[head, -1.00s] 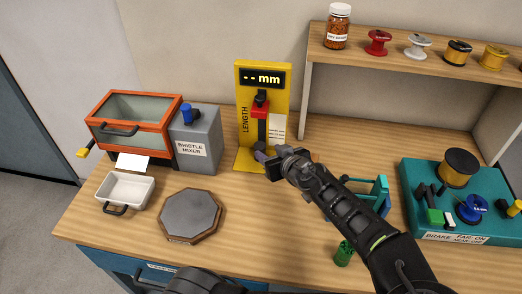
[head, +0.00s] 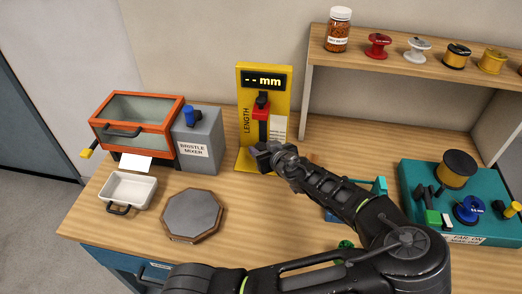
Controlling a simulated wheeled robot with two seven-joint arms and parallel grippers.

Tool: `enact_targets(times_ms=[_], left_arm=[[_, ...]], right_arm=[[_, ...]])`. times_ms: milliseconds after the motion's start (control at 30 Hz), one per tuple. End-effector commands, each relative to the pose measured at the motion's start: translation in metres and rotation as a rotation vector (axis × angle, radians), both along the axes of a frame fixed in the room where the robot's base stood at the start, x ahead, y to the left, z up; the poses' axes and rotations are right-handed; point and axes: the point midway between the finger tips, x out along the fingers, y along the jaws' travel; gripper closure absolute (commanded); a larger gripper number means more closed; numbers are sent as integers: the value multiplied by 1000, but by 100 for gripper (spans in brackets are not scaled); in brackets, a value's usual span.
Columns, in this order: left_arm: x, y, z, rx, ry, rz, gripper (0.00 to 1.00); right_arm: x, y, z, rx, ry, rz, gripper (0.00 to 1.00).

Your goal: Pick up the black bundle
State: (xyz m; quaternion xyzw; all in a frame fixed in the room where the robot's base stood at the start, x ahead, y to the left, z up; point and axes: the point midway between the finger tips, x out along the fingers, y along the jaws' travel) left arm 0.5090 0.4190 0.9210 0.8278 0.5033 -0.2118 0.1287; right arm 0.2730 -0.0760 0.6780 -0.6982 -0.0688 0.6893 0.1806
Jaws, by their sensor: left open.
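My left gripper (head: 262,157) is at the foot of the yellow length gauge (head: 284,85), just in front of it. It is open, though its fingers are small and dark here. I cannot make out a separate black bundle with certainty; my gripper and forearm hide part of the gauge's base and the table behind them. The gauge has a red slider (head: 261,113) with a black knob above it and a dark slot below it. Its display reads "-- mm". My right gripper is not in view.
Left of the gauge stand the bristle mixer (head: 202,145), a white tray (head: 132,187) and a grey octagonal plate (head: 193,214). A teal spool machine (head: 420,185) stands at the right. A shelf (head: 400,66) holds a jar and several spools.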

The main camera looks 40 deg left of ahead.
Motion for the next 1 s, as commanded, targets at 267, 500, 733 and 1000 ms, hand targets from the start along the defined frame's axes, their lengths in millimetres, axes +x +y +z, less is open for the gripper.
enact_targets(times_ms=[267,500,733,1000], left_arm=[[0,0,0,0,0,0,55],[0,0,0,0,0,0,55],[0,0,0,0,0,0,72],[0,0,0,0,0,0,94]], right_arm=[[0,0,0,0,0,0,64],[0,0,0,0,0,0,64],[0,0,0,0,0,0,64],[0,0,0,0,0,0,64]])
